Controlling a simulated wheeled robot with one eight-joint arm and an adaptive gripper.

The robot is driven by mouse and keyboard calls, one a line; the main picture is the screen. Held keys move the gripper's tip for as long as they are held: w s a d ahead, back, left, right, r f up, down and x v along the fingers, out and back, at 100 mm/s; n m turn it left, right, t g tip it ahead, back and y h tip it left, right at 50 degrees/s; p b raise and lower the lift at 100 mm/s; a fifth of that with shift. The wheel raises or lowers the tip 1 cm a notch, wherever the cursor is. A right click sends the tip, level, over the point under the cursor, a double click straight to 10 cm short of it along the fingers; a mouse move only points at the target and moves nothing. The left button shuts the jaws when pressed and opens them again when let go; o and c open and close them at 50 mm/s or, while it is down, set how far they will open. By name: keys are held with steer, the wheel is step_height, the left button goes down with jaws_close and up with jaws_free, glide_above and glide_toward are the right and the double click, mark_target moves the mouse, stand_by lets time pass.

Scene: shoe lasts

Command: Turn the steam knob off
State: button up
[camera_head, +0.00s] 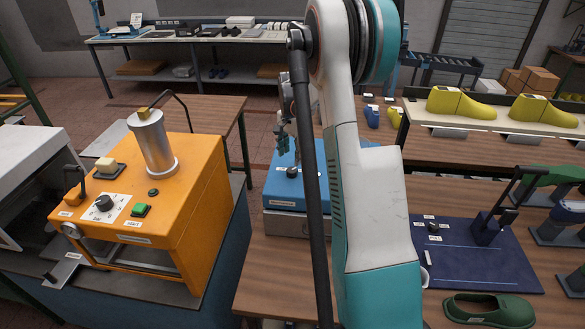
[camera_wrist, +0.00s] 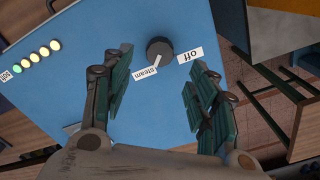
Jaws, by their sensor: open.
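The steam knob (camera_wrist: 159,48) is a round dark knob on the blue top of a machine (camera_wrist: 150,20). Its white pointer mark faces the "steam" label (camera_wrist: 145,73). The "off" label (camera_wrist: 190,54) is to its right in the wrist view. My gripper (camera_wrist: 161,72) is open and empty, its green-padded fingers on either side of the view, with the knob beyond and between them. No contact shows. In the head view my gripper (camera_head: 282,143) hangs above the blue machine (camera_head: 283,190), close to the knob (camera_head: 292,172). My arm hides the machine's right part.
An orange machine (camera_head: 195,200) with a metal cylinder (camera_head: 152,142) and its own knob stands to the left. Yellow shoe lasts (camera_head: 460,103) lie on a rack at the right.

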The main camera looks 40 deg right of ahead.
mark_target(292, 170)
step_height(292, 170, down, 7)
steer(key=shift+r, duration=0.1)
stand_by(0.3)
steer(key=c, duration=1.1)
